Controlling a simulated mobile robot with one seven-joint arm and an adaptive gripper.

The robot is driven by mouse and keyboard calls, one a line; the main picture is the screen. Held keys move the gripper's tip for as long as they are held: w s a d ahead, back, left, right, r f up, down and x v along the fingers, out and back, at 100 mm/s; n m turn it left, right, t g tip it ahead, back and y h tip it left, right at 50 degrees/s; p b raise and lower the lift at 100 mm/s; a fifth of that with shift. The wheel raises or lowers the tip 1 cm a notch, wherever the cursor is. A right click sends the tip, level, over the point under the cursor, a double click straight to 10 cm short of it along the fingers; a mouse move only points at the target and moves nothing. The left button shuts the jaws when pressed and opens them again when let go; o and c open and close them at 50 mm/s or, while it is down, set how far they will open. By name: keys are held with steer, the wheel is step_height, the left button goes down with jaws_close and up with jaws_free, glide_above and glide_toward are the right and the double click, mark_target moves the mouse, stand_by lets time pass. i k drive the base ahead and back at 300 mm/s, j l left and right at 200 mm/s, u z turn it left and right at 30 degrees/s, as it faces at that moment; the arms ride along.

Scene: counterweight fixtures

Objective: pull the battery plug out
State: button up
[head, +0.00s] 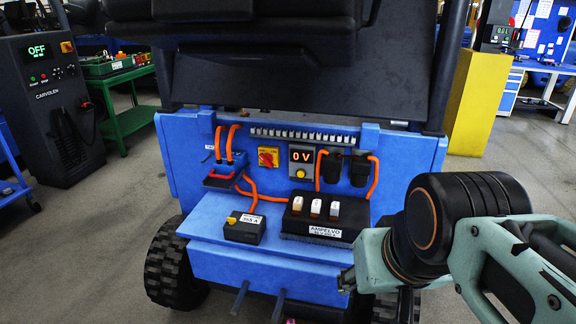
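The battery plug (218,181) appears to be the dark blue block with a red handle (222,174) on the left of the blue truck panel. It sits at the socket (229,158), where two orange cables come down from above. Whether it is fully seated is too small to tell. My arm (430,225) comes in from the lower right, in front of the truck's right side, well apart from the plug. I cannot make out my gripper's fingers in this view.
A small black box (244,227) and a larger one with rockers (325,217) stand on the blue ledge (205,222) below. A charger (48,105) reading OFF stands at left.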

mark_target(222, 168)
steer(key=i+j+u, duration=0.45)
steer(key=i+u, duration=0.15)
steer(key=i, duration=0.2)
steer(key=j+u, duration=0.2)
steer(key=l+z, duration=0.15)
